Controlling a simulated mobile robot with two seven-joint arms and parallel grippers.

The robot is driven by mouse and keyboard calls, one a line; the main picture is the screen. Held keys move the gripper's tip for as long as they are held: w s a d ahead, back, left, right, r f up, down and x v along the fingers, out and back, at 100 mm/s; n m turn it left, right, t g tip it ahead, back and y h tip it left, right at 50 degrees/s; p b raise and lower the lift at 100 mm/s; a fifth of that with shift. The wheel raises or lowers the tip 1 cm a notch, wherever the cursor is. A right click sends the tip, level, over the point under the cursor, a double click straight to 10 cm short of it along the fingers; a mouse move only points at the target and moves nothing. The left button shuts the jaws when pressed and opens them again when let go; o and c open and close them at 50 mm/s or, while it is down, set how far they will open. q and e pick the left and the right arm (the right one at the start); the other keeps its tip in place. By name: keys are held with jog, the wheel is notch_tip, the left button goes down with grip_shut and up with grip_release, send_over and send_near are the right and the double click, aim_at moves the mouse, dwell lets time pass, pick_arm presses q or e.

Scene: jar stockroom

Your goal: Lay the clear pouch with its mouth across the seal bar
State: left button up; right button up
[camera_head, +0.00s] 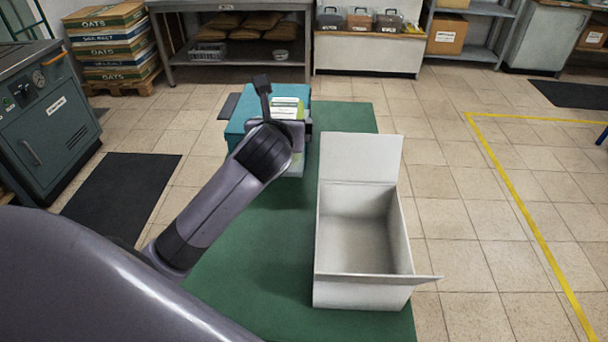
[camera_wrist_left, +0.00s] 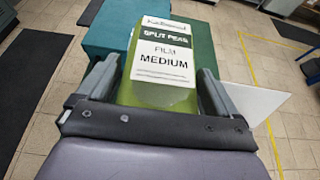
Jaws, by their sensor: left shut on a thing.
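My left gripper (camera_head: 295,134) is shut on a clear pouch (camera_head: 287,106) of green split peas, at the teal block near the far end of the green surface. In the left wrist view the gripper's fingers (camera_wrist_left: 158,80) press the sides of the pouch (camera_wrist_left: 160,92), whose white label reads "SPLIT PEAS FILM MEDIUM". The teal block (camera_head: 238,122) is partly hidden by my arm and the pouch; it also shows in the wrist view (camera_wrist_left: 104,38). I cannot make out a seal bar on it. I cannot tell whether the pouch touches it. My right gripper is out of view.
An open, empty white box (camera_head: 355,292) with raised flaps stands right of my left arm on the green surface (camera_head: 245,285). A dark machine (camera_head: 48,115) is at left. Shelves (camera_head: 235,4) line the back.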

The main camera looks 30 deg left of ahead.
pick_arm(q)
jog(key=shift+s+f+b, duration=0.1)
jog(key=shift+f+b, duration=2.2)
jog(key=shift+f, duration=7.4)
jog(key=shift+f, duration=0.1)
jog(key=o, duration=1.1)
